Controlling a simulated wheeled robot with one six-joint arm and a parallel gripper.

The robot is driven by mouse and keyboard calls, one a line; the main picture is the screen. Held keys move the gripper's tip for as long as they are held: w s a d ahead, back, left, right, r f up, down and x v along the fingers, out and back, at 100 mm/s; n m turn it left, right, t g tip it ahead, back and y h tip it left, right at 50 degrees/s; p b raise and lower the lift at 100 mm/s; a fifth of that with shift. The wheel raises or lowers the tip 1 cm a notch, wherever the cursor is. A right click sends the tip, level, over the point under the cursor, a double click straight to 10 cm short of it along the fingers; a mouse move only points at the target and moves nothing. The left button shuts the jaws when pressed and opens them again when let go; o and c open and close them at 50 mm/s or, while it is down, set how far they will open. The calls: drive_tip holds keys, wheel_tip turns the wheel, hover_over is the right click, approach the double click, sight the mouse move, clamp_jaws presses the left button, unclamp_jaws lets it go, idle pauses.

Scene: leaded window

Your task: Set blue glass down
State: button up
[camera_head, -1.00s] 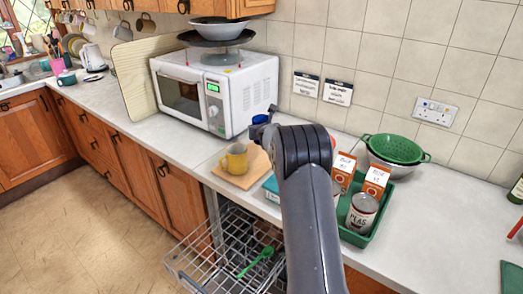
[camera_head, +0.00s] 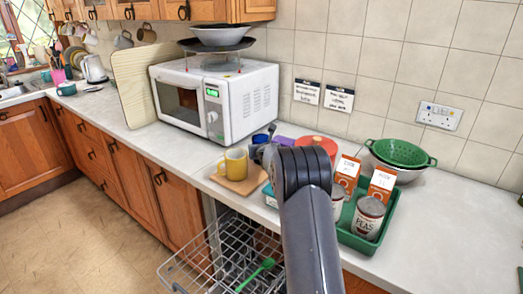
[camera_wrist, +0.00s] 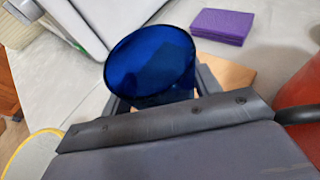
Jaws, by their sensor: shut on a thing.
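My gripper (camera_wrist: 155,100) is shut on the blue glass (camera_wrist: 150,65), which looks upright with its open rim facing the wrist camera. In the head view the blue glass (camera_head: 259,139) shows just behind the yellow mug (camera_head: 234,163), low at the back of the wooden board (camera_head: 241,187). The arm hides most of the gripper there. The wooden board (camera_wrist: 236,75) also shows beside and below the glass in the wrist view. The base of the glass is hidden, so I cannot tell whether it touches the board.
The white microwave (camera_head: 245,105) stands left of the glass. A purple block (camera_wrist: 222,25) lies on the counter behind, and a red pot (camera_wrist: 302,100) is at the right. A green tray (camera_head: 363,245) holds tins and cartons. An open dishwasher rack (camera_head: 215,268) is below the counter.

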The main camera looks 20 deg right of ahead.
drive_tip(key=shift+f, duration=0.2)
drive_tip(key=o, duration=1.2)
drive_tip(key=shift+s+r, duration=0.1)
drive_tip(key=shift+r, duration=0.15)
drive_tip(key=shift+s+a+b, duration=0.1)
drive_tip(key=shift+s+b, duration=0.2)
drive_tip(key=shift+b, duration=0.1)
drive_tip(key=b+v, duration=0.3)
drive_tip(key=v, duration=0.8)
drive_tip(key=shift+r+b, duration=0.2)
drive_tip(key=shift+b, duration=0.1)
